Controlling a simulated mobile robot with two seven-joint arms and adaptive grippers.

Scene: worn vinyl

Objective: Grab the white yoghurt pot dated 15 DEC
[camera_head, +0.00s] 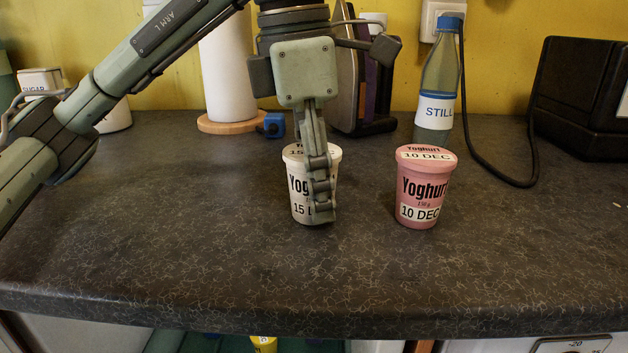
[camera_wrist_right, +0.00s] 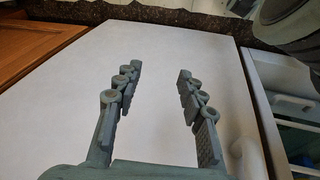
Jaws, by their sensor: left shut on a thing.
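The white yoghurt pot (camera_head: 299,207) stands upright on the dark counter in the head view. Its lid and label show "15", with the rest of the date partly hidden behind a finger. My left gripper (camera_head: 322,200) points down over it and is shut on it. One finger lies across the front right of the pot; the other finger is hidden. A pink yoghurt pot (camera_head: 425,190) dated 10 DEC stands a short way to the right, apart from the gripper. My right gripper (camera_wrist_right: 158,90) is open and empty in the right wrist view, in front of a white panel.
A bottle labelled STILL (camera_head: 437,85), a black cable and a black appliance (camera_head: 583,95) stand at the back right. A paper roll (camera_head: 228,80) on a wooden base and a small blue object (camera_head: 273,125) stand behind my left gripper. The front of the counter (camera_head: 200,270) is clear.

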